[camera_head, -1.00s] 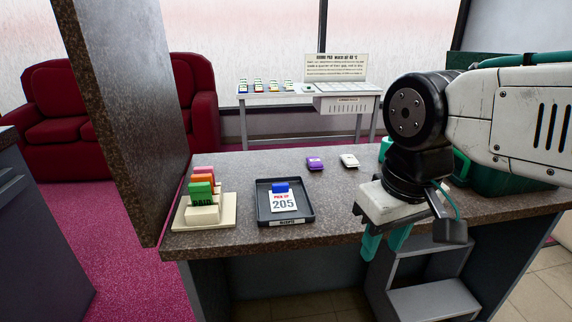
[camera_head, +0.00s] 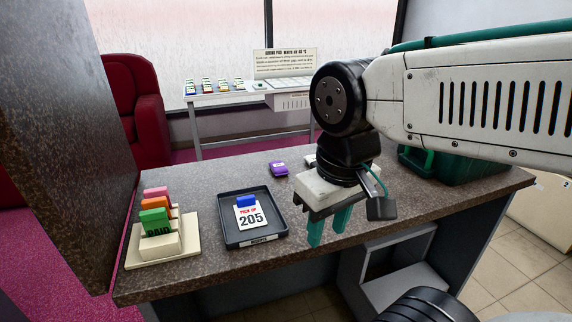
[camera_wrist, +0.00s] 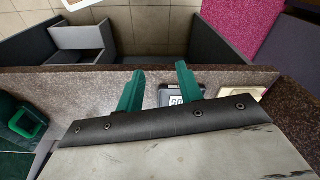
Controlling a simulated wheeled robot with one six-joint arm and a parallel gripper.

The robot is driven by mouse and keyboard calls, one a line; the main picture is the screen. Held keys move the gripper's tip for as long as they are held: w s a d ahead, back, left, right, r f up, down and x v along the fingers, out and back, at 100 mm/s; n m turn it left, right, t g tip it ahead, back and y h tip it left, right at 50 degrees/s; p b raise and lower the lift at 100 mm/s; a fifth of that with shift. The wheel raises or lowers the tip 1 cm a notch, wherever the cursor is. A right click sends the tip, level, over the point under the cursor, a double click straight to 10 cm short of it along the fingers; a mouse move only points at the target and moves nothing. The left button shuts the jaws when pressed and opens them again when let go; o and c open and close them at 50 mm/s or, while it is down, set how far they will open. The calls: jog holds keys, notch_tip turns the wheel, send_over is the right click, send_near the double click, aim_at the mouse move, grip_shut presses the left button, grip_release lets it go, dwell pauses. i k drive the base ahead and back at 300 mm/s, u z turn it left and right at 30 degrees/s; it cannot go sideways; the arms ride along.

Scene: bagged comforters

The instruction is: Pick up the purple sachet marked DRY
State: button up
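The purple sachet (camera_head: 278,168) lies flat on the speckled counter (camera_head: 190,183), behind and right of the black tray. Its marking is too small to read. My gripper (camera_head: 329,228) is above the counter's front edge, to the right of the tray and nearer than the sachet. Its two green fingers point down, apart, with nothing between them. In the wrist view my gripper (camera_wrist: 158,88) also shows spread fingers over the counter edge. The sachet is not visible in the wrist view. A white sachet (camera_head: 310,160) beside the purple one is partly hidden behind my arm.
The black tray (camera_head: 229,232) holds a PICK UP 205 card with a blue clip. A cream holder (camera_head: 187,245) with coloured tags stands left. A dark upright panel (camera_head: 60,130) borders the counter's left. A green case (camera_head: 455,165) sits right. A sign table (camera_head: 225,98) stands behind.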

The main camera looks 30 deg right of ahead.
aim_at(278, 167)
jog(key=z, duration=0.25)
jog(key=i, duration=0.2)
jog(key=z, duration=3.05)
jog(key=k, duration=2.1)
jog(key=u, duration=1.6)
jog(key=i, duration=0.5)
jog(key=u, duration=0.05)
